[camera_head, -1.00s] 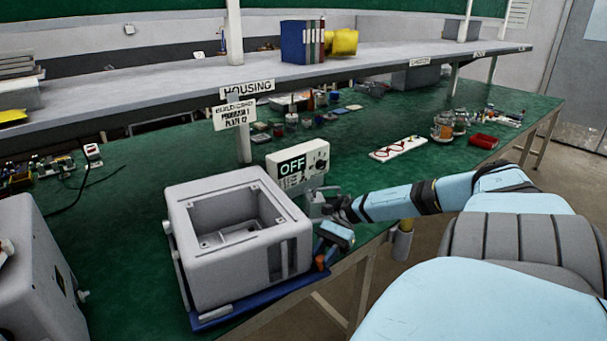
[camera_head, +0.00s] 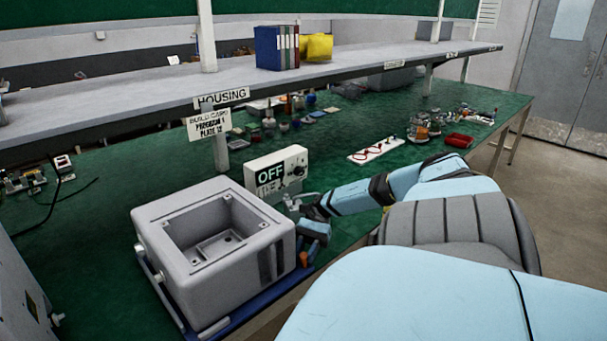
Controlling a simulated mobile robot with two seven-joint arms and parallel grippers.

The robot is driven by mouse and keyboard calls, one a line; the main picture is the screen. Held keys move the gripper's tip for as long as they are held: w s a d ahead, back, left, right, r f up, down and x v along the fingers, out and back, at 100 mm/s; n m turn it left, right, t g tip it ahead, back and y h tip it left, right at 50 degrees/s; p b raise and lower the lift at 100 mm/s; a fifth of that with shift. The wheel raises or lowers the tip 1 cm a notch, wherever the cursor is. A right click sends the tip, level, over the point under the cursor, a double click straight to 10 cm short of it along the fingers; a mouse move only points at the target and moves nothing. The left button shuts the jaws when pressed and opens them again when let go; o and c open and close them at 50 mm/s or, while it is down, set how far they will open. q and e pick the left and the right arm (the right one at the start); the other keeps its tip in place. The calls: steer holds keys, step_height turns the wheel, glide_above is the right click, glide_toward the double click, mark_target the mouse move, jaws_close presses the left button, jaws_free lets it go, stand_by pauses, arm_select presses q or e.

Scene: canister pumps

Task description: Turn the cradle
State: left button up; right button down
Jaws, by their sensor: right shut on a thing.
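The cradle is a blue base plate (camera_head: 262,305) lying on the green bench near its front edge. A grey, open-topped housing (camera_head: 185,262) sits on it and hides most of it. My right gripper (camera_head: 304,257) is at the cradle's right-hand corner, beside the housing's right side. It is shut on the cradle there, by a small orange part. The gripper's own links partly hide the grip. My left gripper is out of view.
A control box (camera_head: 276,172) reading OFF stands just behind the housing and my right wrist. A grey machine (camera_head: 22,305) stands at the left edge. A shelf (camera_head: 330,65) runs above the bench. A white board (camera_head: 376,150) and a red tray (camera_head: 459,140) lie farther right.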

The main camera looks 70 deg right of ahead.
steer(key=shift+w+d+r, duration=0.1)
steer(key=shift+d, duration=0.05)
steer(key=c, duration=1.3)
jaws_free()
steer(key=shift+o, duration=0.9)
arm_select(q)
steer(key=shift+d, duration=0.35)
arm_select(e)
steer(key=shift+d, duration=0.1)
arm_select(q)
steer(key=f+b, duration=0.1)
steer(key=b, duration=0.2)
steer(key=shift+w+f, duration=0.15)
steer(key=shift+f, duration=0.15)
arm_select(e)
steer(key=v, duration=1.3)
steer(key=shift+d+r, duration=0.15)
steer(key=shift+d, duration=0.2)
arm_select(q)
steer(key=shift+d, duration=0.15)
